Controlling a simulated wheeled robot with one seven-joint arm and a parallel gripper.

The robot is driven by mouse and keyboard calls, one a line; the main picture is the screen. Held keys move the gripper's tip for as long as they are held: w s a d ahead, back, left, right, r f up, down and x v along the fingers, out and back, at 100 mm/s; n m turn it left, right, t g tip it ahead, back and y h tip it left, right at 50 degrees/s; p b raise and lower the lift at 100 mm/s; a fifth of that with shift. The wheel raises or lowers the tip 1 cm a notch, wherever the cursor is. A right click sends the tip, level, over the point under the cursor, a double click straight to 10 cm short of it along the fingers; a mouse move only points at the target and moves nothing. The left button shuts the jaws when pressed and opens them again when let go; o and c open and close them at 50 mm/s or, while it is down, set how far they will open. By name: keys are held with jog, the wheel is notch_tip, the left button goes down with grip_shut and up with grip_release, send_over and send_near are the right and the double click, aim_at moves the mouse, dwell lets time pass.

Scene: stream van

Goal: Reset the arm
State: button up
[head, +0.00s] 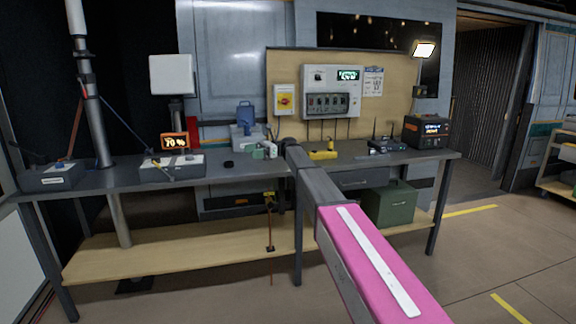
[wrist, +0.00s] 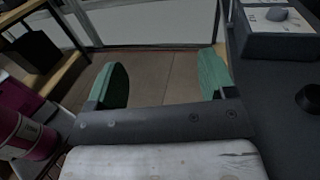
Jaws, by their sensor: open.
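My arm reaches from the lower right of the head view to the workbench (head: 225,178), with its dark forward links over the bench's middle. My gripper (wrist: 163,80) shows in the wrist view with its two green finger pads well apart. It is open and nothing is between the pads; bare floor and a bench leg area show beyond them. In the head view the gripper (head: 255,153) is small, with green and white parts at the end of the arm, and its fingers are hard to make out.
A grey box with a pale top (head: 172,165) stands on the bench; it also shows in the wrist view (wrist: 275,42). A small black round object (head: 228,164) lies nearby. A green case (head: 390,204) sits below.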

jog(key=s+d+f+n+t+h, duration=0.1)
jog(key=s+d+f+t+h, duration=0.1)
jog(key=s+d+f, duration=0.5)
jog(key=s+d+f+n+t+h, duration=0.1)
jog(key=s+d+f+t+h, duration=0.2)
jog(key=f, duration=0.7)
jog(key=s+d+f+n+t+h, duration=0.1)
jog(key=s+d+f+h, duration=0.1)
jog(key=s+d+f, duration=0.5)
jog(key=s+d+f+n+t+h, duration=0.2)
jog(key=s+d+f+n+h, duration=0.6)
jog(key=s+d+f, duration=0.6)
jog(key=s+d+n, duration=0.1)
jog(key=s+d, duration=0.2)
jog(key=s, duration=0.1)
jog(key=shift+t+h, duration=0.3)
jog(key=shift+h, duration=0.1)
jog(key=shift+a, duration=0.1)
